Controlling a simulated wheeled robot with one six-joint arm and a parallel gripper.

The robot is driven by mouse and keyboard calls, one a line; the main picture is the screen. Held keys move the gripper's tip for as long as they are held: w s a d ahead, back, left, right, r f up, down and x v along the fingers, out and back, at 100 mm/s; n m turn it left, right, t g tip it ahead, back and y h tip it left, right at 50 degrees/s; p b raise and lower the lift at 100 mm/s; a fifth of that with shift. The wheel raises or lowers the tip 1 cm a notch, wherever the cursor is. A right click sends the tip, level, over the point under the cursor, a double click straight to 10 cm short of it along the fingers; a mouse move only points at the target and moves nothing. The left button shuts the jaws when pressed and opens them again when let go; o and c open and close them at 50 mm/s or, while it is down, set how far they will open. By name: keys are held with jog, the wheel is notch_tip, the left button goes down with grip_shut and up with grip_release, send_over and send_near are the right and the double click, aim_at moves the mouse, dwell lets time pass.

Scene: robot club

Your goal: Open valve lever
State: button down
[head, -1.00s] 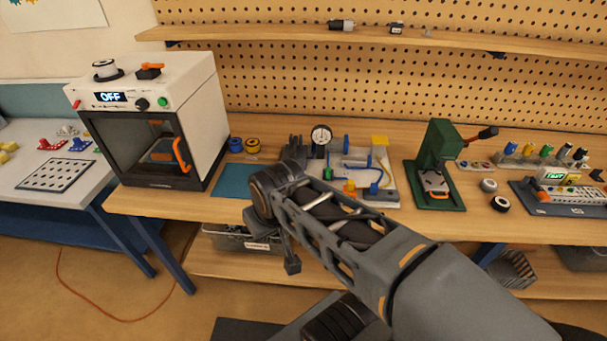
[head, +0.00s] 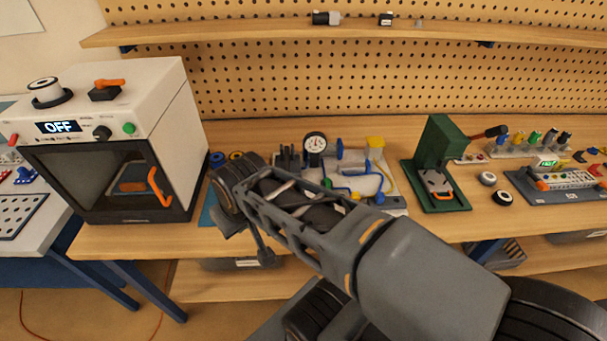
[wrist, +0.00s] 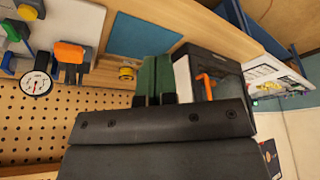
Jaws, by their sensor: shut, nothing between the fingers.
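The valve board (head: 398,203) lies on the bench with a round gauge (head: 315,144), blue tubing and a yellow block. In the wrist view an orange handle (wrist: 68,52) on a dark grey body sits beside the gauge (wrist: 36,84); it looks like the valve lever. In the head view my arm covers that spot, and only dark upright prongs (head: 288,157) show left of the gauge. My gripper (wrist: 154,58) is shut and empty, its green fingers together, to the right of the orange handle and apart from it. Its fingers are hidden in the head view.
A white oven (head: 115,130) with an orange door handle stands left of my wrist. A blue mat (wrist: 143,37) and yellow spool (wrist: 127,73) lie between oven and board. A green press (head: 437,165) stands right. A pegboard (head: 260,85) and shelf are behind.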

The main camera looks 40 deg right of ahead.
jog(key=w+d+n+g+h+p, duration=0.3)
jog(key=w+d+n, duration=0.3)
jog(key=d, duration=0.7)
jog(key=n+g+p, duration=0.1)
jog(key=n+g, duration=0.3)
send_near(328, 186)
jog(key=a+r, duration=0.2)
jog(key=a, duration=0.1)
jog(key=shift+w+a+f, duration=0.1)
jog(key=shift+w+f, duration=0.1)
jog(key=shift+w, duration=0.1)
jog(key=p+x, duration=0.1)
jog(key=x, duration=0.9)
jog(key=shift+w, duration=0.1)
